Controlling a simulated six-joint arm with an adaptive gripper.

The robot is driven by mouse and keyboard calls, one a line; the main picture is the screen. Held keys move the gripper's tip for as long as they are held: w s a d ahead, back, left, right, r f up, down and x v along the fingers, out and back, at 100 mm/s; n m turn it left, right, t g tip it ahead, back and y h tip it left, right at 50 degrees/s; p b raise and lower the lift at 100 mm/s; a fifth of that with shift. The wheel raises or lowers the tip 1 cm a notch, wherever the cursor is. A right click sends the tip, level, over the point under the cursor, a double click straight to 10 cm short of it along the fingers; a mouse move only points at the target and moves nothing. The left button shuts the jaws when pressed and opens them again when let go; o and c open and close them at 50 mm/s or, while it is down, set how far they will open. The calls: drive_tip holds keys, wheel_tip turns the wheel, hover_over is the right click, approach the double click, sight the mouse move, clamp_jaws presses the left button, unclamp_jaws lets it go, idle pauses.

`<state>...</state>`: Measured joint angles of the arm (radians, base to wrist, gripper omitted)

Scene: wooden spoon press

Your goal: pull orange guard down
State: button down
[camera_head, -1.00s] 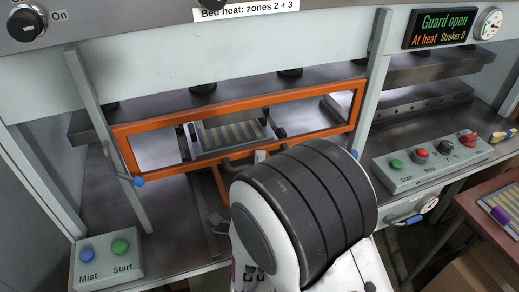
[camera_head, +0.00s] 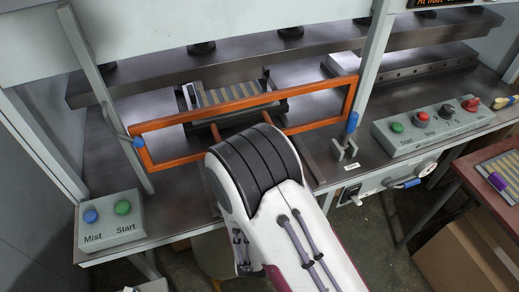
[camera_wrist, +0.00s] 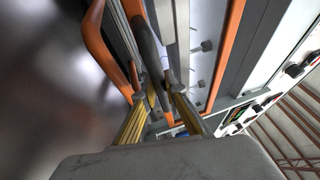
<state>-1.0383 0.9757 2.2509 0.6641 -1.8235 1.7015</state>
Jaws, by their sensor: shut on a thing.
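The orange guard (camera_head: 165,124) is a rectangular frame between two grey posts, in front of the press tray. In the head view its top bar crosses in front of the tray's lower edge. In the wrist view orange bars (camera_wrist: 227,52) run on both sides of a dark grey bar, which looks like the guard's handle (camera_wrist: 147,38). My gripper (camera_wrist: 160,88) is shut on this bar, with its yellow-sided fingers around it. In the head view my wrist hides my gripper, the handle and the middle of the guard's lower bar.
The tray (camera_head: 228,95) with tan strips lies behind the guard, under a heavy plate (camera_head: 130,82). Grey posts (camera_head: 103,100) flank the guard. A Mist/Start box (camera_head: 112,225) stands at front left, another control box (camera_head: 430,130) at right. A maroon table (camera_head: 478,185) is further right.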

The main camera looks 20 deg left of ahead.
drive_tip(key=shift+d+f, duration=0.1)
drive_tip(key=shift+f, duration=0.3)
drive_tip(key=c, duration=2)
unclamp_jaws()
drive_tip(key=shift+c, duration=0.2)
drive_tip(key=shift+r, duration=0.15)
drive_tip(key=shift+s, duration=0.4)
drive_tip(key=v, duration=1.1)
drive_tip(key=shift+d, duration=0.2)
